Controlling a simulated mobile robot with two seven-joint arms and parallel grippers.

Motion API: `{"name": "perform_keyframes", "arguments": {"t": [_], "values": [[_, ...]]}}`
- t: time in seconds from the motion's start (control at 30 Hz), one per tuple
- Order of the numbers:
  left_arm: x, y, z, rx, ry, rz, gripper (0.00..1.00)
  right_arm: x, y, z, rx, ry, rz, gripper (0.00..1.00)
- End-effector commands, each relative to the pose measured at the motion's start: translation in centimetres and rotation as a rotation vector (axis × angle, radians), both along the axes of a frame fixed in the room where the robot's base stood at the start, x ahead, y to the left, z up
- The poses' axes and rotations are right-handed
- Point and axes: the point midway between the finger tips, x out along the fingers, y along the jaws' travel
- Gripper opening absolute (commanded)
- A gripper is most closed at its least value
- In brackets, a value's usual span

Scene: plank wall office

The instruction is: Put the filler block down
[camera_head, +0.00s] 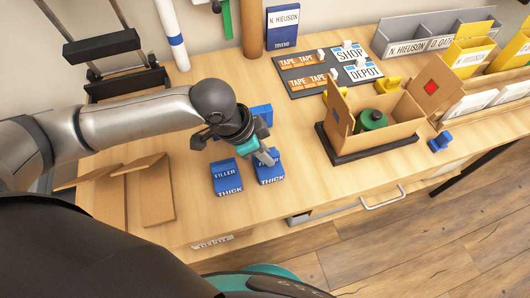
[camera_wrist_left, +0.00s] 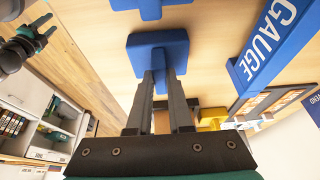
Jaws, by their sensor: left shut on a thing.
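My left gripper (camera_head: 264,156) is shut on a blue filler block (camera_head: 270,173) marked THICK, low over the wooden bench. The left wrist view shows the held block (camera_wrist_left: 175,43) at the fingertips (camera_wrist_left: 160,75). I cannot tell whether its underside touches the bench. A second blue block (camera_head: 227,178), marked FILLER and THICK, lies flat just left of it. In the left wrist view, a dark and teal gripper, seemingly my right one (camera_wrist_left: 38,32), is at the left edge, small and away from the blocks.
A blue gauge (camera_wrist_left: 275,45) lies near my left gripper. An open cardboard box (camera_head: 400,112) with a green roll (camera_head: 371,120) stands on a dark tray to the right. Cardboard pieces (camera_head: 150,195) lie left. Bare bench (camera_head: 300,205) lies right of the blocks, near the front edge.

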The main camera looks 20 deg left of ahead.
Motion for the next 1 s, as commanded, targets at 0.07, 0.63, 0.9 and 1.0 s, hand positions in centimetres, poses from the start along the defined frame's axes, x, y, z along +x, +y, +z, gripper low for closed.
{"name": "perform_keyframes", "arguments": {"t": [0.07, 0.63, 0.9, 1.0], "values": [[0.0, 0.0, 0.1, 0.000, -0.001, 0.000, 0.00, 0.0, 0.1, 0.1, 0.001, 0.000, 0.000, 0.50], [0.0, 0.0, -0.1, 0.000, 0.000, 0.001, 0.48, 0.0, 0.1, 0.1, 0.001, 0.000, 0.001, 0.50], [-0.1, 0.3, 0.9, 0.001, -0.001, 0.002, 0.48, 0.0, 0.0, 0.4, 0.000, 0.000, 0.000, 0.50], [-0.4, 0.9, 2.6, 0.001, -0.003, 0.001, 0.48, 0.0, -0.1, 1.1, -0.002, 0.001, 0.001, 0.50]]}}
